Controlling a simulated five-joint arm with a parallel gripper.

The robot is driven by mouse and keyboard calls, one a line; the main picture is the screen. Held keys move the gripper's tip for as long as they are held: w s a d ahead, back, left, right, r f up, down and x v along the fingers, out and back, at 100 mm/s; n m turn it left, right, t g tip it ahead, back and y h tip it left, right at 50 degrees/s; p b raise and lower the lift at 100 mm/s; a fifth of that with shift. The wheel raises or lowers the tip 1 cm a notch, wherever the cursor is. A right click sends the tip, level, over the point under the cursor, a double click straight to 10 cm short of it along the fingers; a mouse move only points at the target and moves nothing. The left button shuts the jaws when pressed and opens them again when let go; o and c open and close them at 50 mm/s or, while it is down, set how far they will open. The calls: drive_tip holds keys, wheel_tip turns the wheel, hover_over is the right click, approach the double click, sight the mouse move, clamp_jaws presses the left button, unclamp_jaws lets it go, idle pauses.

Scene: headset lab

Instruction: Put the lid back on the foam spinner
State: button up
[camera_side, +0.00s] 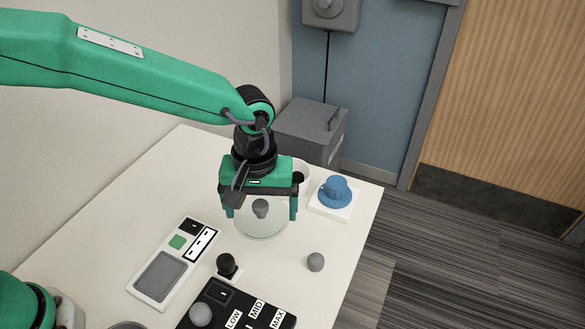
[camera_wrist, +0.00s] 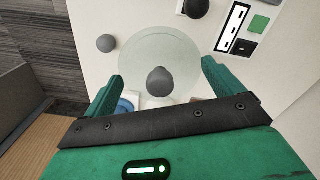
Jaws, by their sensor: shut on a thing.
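The lid (camera_side: 262,229) is a clear, pale disc with a grey knob on top. In the wrist view the lid (camera_wrist: 150,45) lies between my fingertips, with the knob in the middle. My gripper (camera_side: 262,212) points down and is shut on the lid, with the fingers wide apart at opposite sides of its rim. The gripper (camera_wrist: 163,70) also shows in the wrist view. I cannot tell the lid's height above the table. A white round vessel (camera_side: 304,169), possibly the foam spinner, stands behind my gripper and is partly hidden by it.
A blue piece (camera_side: 335,190) on a white base stands right of the vessel. A grey ball (camera_side: 316,262), a black knob (camera_side: 227,264), a white panel (camera_side: 163,276) and a black LOW/MID/MAX panel (camera_side: 240,312) lie nearer. The table's (camera_side: 345,235) right edge is close.

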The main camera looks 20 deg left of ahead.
drive_tip(key=w+a+r, duration=0.1)
drive_tip(key=w+a, duration=0.2)
drive_tip(key=w, duration=1.6)
drive_tip(key=shift+a, duration=0.2)
drive_tip(key=shift+f, duration=0.2)
drive_tip(key=shift+f, duration=3)
drive_tip(key=shift+f, duration=0.15)
drive_tip(key=o, duration=0.7)
drive_tip(key=shift+c, duration=0.2)
